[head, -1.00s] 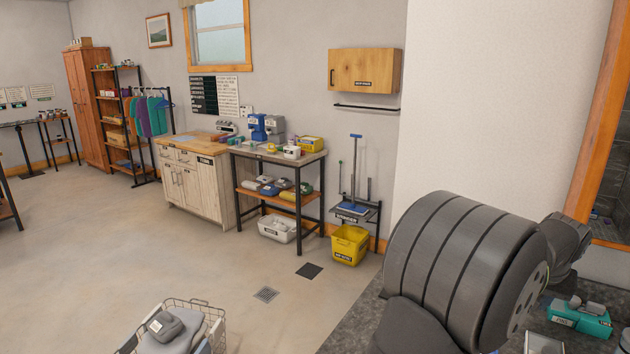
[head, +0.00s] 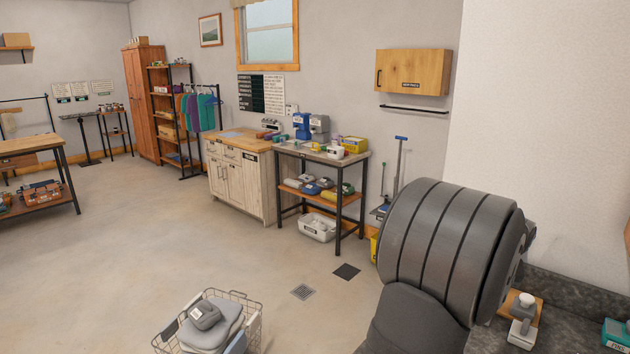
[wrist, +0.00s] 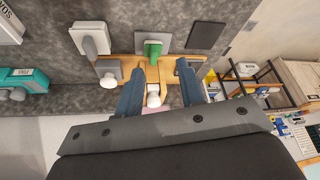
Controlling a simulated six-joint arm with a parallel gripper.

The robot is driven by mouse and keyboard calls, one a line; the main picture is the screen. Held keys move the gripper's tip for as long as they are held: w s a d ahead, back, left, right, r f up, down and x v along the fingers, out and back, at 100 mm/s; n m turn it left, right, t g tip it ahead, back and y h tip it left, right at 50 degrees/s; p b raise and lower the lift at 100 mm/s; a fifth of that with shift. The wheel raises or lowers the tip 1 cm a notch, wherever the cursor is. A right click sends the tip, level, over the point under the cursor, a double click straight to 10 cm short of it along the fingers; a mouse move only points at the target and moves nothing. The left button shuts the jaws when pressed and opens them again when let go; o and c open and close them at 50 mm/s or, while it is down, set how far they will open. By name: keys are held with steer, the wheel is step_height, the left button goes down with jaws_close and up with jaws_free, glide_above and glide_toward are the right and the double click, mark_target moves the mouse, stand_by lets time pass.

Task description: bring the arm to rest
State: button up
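My gripper (wrist: 160,75) shows in the wrist view with its two blue-grey fingers apart. No object is clearly held between them. Beyond the fingertips is a wooden board (wrist: 125,68) on a dark speckled counter, with a green-topped piece (wrist: 152,48) and a white knob-shaped piece (wrist: 108,80) at it. In the head view my grey arm fills the lower right, and my gripper is out of sight there.
The dark counter (head: 565,325) lies at the right, with a teal box (head: 616,334) at its edge. A wire basket (head: 255,305) with grey items stands on the floor at lower middle. A workbench (head: 340,160) stands by the wall. Open concrete floor lies at left.

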steer(key=w+a+f, duration=0.2)
steer(key=w, duration=0.1)
steer(key=w+a+f, duration=0.2)
steer(key=w, duration=0.2)
steer(key=w+a+f, duration=0.2)
steer(key=w+f, duration=0.1)
steer(key=w, duration=0.1)
steer(key=s+d+r, duration=0.4)
steer(key=s+d, duration=0.1)
steer(key=s, duration=0.2)
steer(key=s+d+r+m, duration=0.1)
steer(key=s+d+r, duration=0.2)
steer(key=s+d, duration=0.2)
steer(key=shift+s+d+r, duration=0.35)
steer(key=shift+s, duration=1.15)
